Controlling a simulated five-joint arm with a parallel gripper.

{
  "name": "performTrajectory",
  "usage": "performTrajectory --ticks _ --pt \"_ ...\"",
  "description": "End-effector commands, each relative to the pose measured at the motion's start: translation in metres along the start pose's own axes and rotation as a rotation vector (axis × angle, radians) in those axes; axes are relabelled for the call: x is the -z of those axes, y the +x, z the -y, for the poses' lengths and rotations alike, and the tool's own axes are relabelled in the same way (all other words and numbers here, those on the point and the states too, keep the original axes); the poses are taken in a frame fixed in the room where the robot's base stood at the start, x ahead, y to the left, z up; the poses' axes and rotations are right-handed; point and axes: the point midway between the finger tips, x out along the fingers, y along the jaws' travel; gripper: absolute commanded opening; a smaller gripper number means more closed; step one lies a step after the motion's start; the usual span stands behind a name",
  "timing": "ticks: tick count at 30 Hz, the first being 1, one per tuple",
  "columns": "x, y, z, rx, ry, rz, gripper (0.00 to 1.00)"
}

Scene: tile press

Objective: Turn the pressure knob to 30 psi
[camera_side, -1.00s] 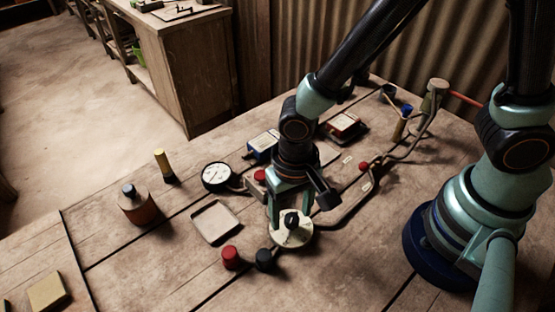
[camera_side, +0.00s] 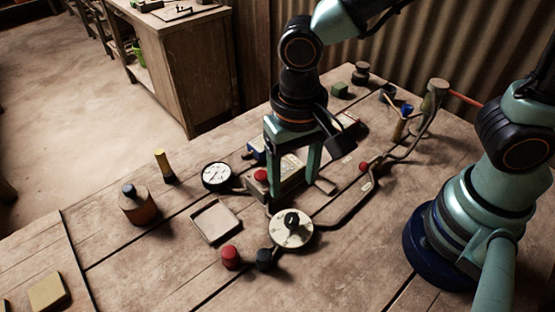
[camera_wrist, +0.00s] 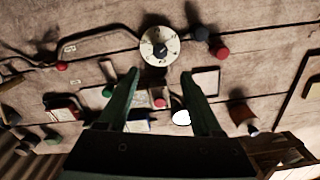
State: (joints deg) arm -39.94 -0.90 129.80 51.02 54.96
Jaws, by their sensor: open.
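The pressure knob is a pale round dial (camera_side: 302,238) with a black grip (camera_side: 291,219) at its centre, on the wooden table. The dial also shows at the top of the wrist view (camera_wrist: 146,48); its markings are too small to read. A round white gauge (camera_side: 214,174) stands to the left; in the wrist view its face (camera_wrist: 181,118) is washed out. Its reading is not legible. My gripper (camera_side: 293,190) is open and empty, raised above the table behind the dial and apart from it. Its two fingers are spread in the wrist view (camera_wrist: 161,74).
A red knob (camera_side: 230,257) and a black knob (camera_side: 264,259) stand close in front of the dial. A red button (camera_side: 260,175) is beside my gripper. A brown bottle (camera_side: 138,207) stands further left.

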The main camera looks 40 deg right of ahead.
Motion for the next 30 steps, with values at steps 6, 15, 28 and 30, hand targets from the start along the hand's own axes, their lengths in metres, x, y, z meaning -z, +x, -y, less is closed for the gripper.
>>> performTrajectory --ticks 6,15,28,30 --pt "0.0 -0.019 0.0 0.001 0.0 0.0 0.66" --pt "0.0 -0.021 0.0 -0.001 0.0 0.0 0.66" --pt "0.064 -0.069 -0.072 0.125 -0.092 -0.184 0.66" --pt "0.076 -0.081 -0.097 0.134 -0.126 -0.253 0.66"
